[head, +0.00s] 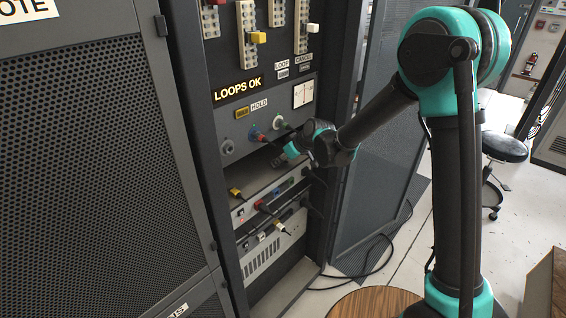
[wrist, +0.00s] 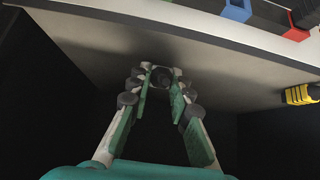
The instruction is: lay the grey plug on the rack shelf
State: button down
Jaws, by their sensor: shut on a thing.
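My gripper (wrist: 162,85) reaches into the rack opening over the pale rack shelf (wrist: 95,40). In the wrist view its two fingers close on a small dark grey round-ended thing, the grey plug (wrist: 162,76). The plug is close to the shelf surface; I cannot tell whether it touches. In the head view my gripper (head: 289,154) is at the right side of the opening, above the shelf (head: 252,192). The plug is hidden there by the gripper and wrist.
Below the shelf edge a yellow plug (head: 235,193), a red plug (head: 262,205) and several others with black leads stick out. The yellow one shows in the wrist view (wrist: 300,95).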

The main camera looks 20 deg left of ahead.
jog(key=shift+a, duration=0.1)
jog(key=c, duration=1.3)
grip_release()
jog(key=v, duration=1.2)
jog(key=d+f+m+t+h, duration=0.1)
jog(key=d+f+m+h, duration=0.15)
jog(key=d, duration=1.05)
jog(key=s+d+f+m+h, duration=0.1)
jog(key=s+d+f+m, duration=0.1)
jog(key=s+d, duration=0.4)
jog(key=s+d+f+m+h, duration=0.2)
jog(key=s+d+m, duration=0.3)
jog(key=d, duration=0.9)
jog(key=s+d+f+m+h, duration=0.2)
jog(key=s+d+f+m, duration=0.2)
jog(key=d, duration=0.6)
jog(key=s, duration=0.2)
jog(key=shift+s, duration=0.3)
